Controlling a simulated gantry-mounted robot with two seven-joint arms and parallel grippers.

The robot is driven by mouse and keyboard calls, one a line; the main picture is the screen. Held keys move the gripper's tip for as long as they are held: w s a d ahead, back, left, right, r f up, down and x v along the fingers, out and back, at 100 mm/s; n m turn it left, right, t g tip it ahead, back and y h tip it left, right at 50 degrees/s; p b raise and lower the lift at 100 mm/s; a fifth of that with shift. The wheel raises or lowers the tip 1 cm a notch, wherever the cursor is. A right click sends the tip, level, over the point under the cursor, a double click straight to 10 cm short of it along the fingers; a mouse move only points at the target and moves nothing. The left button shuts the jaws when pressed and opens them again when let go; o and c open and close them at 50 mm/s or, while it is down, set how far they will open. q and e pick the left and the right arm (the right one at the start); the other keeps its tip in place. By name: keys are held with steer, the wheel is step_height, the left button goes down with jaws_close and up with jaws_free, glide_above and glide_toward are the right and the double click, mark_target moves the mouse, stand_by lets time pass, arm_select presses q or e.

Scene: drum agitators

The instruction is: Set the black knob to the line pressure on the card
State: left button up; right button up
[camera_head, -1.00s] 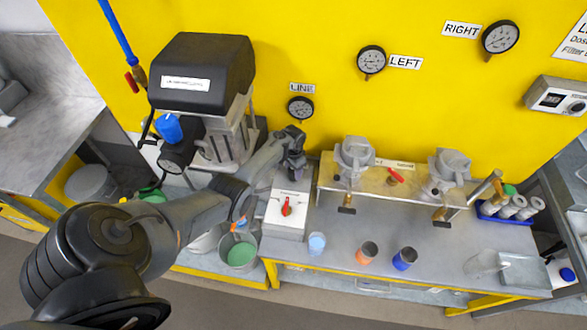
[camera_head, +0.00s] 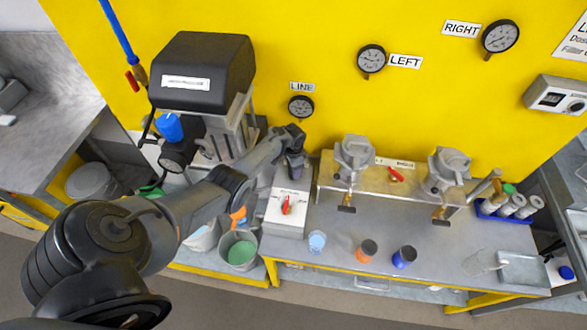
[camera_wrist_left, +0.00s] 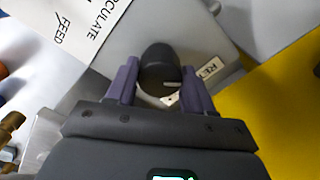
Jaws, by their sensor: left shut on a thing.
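The black knob (camera_wrist_left: 160,68) sits on a light grey box beside a label reading "RE…", in the left wrist view. My left gripper (camera_wrist_left: 160,82) has its two purple fingers on either side of the knob and is shut on it. A white card (camera_head: 574,38) is cut off at the top right.
The control box (camera_head: 287,210) carries a red selector. Several small cups stand on the bench front. LEFT (camera_head: 371,60) and RIGHT (camera_head: 500,37) gauges are on the wall.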

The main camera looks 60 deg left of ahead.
arm_select(q)
steer(key=o, duration=1.1)
steer(key=shift+c, duration=0.2)
steer(key=shift+r+p, duration=0.3)
steer(key=shift+r, duration=0.25)
step_height(320, 180, up, 10)
steer(key=p, duration=0.3)
steer(key=shift+f, duration=0.15)
